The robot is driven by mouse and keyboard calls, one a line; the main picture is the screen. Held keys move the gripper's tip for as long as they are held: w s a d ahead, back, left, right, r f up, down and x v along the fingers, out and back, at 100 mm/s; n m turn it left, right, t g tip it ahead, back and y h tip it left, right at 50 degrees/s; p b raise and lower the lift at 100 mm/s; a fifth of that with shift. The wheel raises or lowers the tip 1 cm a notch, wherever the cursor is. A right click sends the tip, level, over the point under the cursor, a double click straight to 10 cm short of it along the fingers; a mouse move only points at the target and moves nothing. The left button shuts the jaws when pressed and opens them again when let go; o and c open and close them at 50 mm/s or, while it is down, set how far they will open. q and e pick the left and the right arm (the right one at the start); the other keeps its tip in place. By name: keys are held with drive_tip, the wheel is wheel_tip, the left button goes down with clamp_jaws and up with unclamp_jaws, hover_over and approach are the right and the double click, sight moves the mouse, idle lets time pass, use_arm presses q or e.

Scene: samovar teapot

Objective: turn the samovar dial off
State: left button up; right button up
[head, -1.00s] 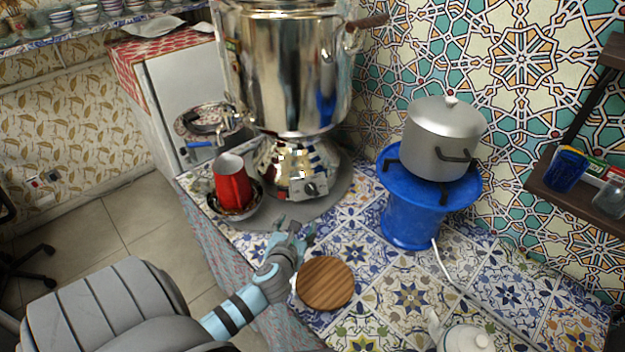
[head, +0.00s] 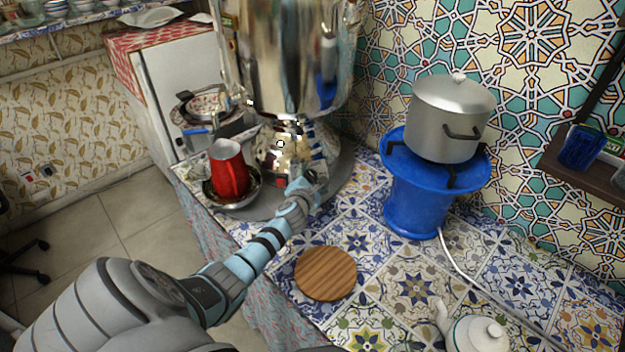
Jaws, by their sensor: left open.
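The large shiny metal samovar (head: 287,65) stands at the back of the tiled counter on a grey round mat. Its dial, on the front of the base, showed earlier and is now hidden behind my left gripper (head: 312,180). The gripper is at the front of the samovar base, at the dial's place, and is open. I cannot tell whether its fingers touch the dial. My right gripper is not in view.
A red cup (head: 229,170) stands in a metal bowl (head: 240,196) left of my gripper. A round wooden board (head: 325,273) lies in front. A blue stand (head: 418,205) bears a grey lidded pot (head: 452,117) at right. A white teapot (head: 476,334) is at the lower right.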

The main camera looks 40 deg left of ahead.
use_arm(q)
drive_tip(key=shift+c, duration=0.2)
drive_tip(key=c, duration=1.1)
drive_tip(key=shift+f+n+y+b, duration=0.2)
drive_tip(key=shift+n+y+b, duration=0.1)
drive_tip(key=shift+n+b, duration=0.45)
drive_tip(key=n+y+b, duration=0.2)
drive_tip(key=n+b, duration=0.1)
drive_tip(key=n+g+y+b, duration=0.1)
drive_tip(key=n+y+b, duration=0.1)
drive_tip(key=n+b, duration=0.1)
drive_tip(key=shift+d+f+n+b, duration=0.1)
drive_tip(key=shift+n+b, duration=0.25)
drive_tip(key=shift+n+g+y+b, duration=0.8)
drive_tip(key=shift+n+b, duration=0.2)
drive_tip(key=shift+n, duration=0.75)
drive_tip(key=shift+n+g+y+b, duration=0.7)
drive_tip(key=shift+n+y+b, duration=0.25)
drive_tip(key=shift+n, duration=0.8)
drive_tip(key=shift+r, duration=0.2)
drive_tip(key=o, duration=1.1)
drive_tip(key=shift+o, duration=0.2)
